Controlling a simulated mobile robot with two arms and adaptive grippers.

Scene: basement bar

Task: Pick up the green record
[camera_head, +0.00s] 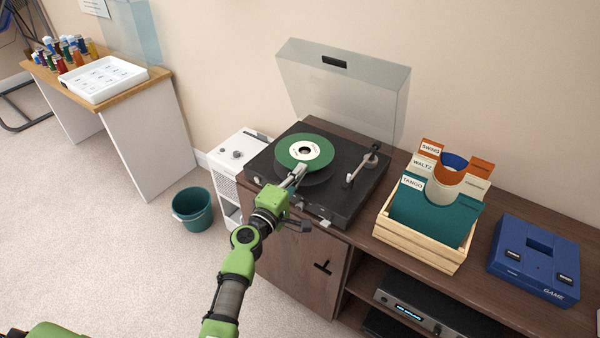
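The green record (287,150), with a white label and a dark centre, is at the turntable (342,202) on the wooden cabinet. The dark platter shows below its front edge; I cannot tell whether the record lies flat on it or is slightly raised. My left gripper (299,171) reaches in from the front, its fingertips at the record's front edge and overlapping it in the picture. The fingers look close together, but whether they are shut on the edge is too small to tell. My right gripper is not in view.
The turntable's clear lid (345,90) stands open behind. The tonearm (362,165) is right of the record. A wooden crate (420,240) with sleeves and dividers and a blue game box (535,258) stand further right. A teal bucket (192,208) is on the floor.

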